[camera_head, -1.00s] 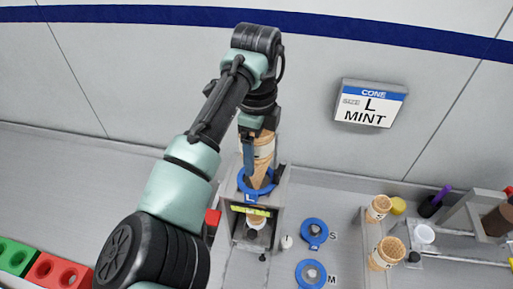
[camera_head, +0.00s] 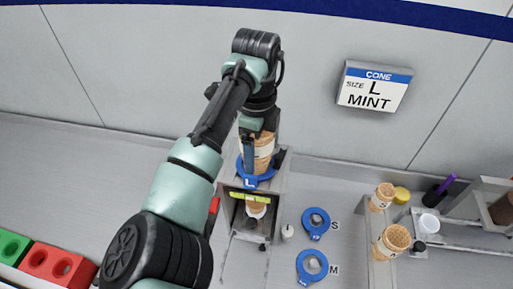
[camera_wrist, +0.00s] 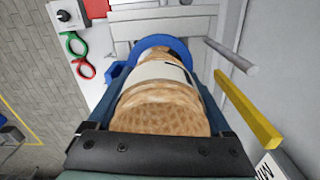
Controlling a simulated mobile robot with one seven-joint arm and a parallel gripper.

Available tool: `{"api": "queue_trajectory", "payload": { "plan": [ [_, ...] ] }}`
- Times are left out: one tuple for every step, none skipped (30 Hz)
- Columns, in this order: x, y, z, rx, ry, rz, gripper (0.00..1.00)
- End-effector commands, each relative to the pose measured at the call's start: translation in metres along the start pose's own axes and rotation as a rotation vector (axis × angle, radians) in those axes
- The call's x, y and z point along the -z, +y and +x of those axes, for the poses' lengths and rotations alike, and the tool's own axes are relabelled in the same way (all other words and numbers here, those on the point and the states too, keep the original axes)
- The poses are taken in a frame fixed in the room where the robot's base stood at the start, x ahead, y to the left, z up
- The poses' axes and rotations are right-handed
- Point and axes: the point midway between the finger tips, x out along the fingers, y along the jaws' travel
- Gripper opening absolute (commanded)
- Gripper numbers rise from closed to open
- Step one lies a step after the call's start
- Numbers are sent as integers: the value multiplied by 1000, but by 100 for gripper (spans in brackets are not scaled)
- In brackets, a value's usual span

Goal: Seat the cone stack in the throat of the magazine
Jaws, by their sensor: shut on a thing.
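The cone stack (camera_head: 264,146), tan waffle cones with a pale paper band, is upright between the fingers of my gripper (camera_head: 258,150). In the wrist view the stack (camera_wrist: 165,104) fills the space between both fingers, and my gripper (camera_wrist: 160,95) is shut on it. The magazine (camera_head: 273,192) is a grey metal housing with a blue ring marked L (camera_head: 250,182) at its top. The stack's lower part is down inside the blue ring, and its tip is hidden. A pale cone piece (camera_head: 256,209) shows in the opening below the yellow strip (camera_head: 250,197).
Blue rings marked S (camera_head: 316,223) and M (camera_head: 312,265) lie right of the magazine. Other cone stacks (camera_head: 391,241) stand in a rack further right. A wall sign (camera_head: 374,88) reads size L, mint. Red and green blocks (camera_head: 52,265) sit at lower left.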

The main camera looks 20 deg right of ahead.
Motion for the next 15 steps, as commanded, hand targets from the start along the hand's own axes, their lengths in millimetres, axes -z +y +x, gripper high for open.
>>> {"api": "queue_trajectory", "payload": {
  "plan": [
    [0, 0, 0, 0, 0, 0, 89],
    [0, 0, 0, 0, 0, 0, 95],
    [0, 0, 0, 0, 0, 0, 100],
    [0, 0, 0, 0, 0, 0, 100],
    [0, 0, 0, 0, 0, 0, 100],
    [0, 0, 0, 0, 0, 0, 100],
    [0, 0, 0, 0, 0, 0, 100],
    [0, 0, 0, 0, 0, 0, 100],
    [0, 0, 0, -1, 0, 0, 100],
    [0, 0, 0, -1, 0, 0, 100],
    [0, 0, -1, 0, 0, 0, 100],
    [0, 0, -3, 0, 0, 0, 100],
    [0, 0, -5, 0, 0, 0, 100],
    [0, 0, -8, 1, 0, 0, 100],
    [0, -1, -12, 2, -1, 1, 100]
  ]
}}
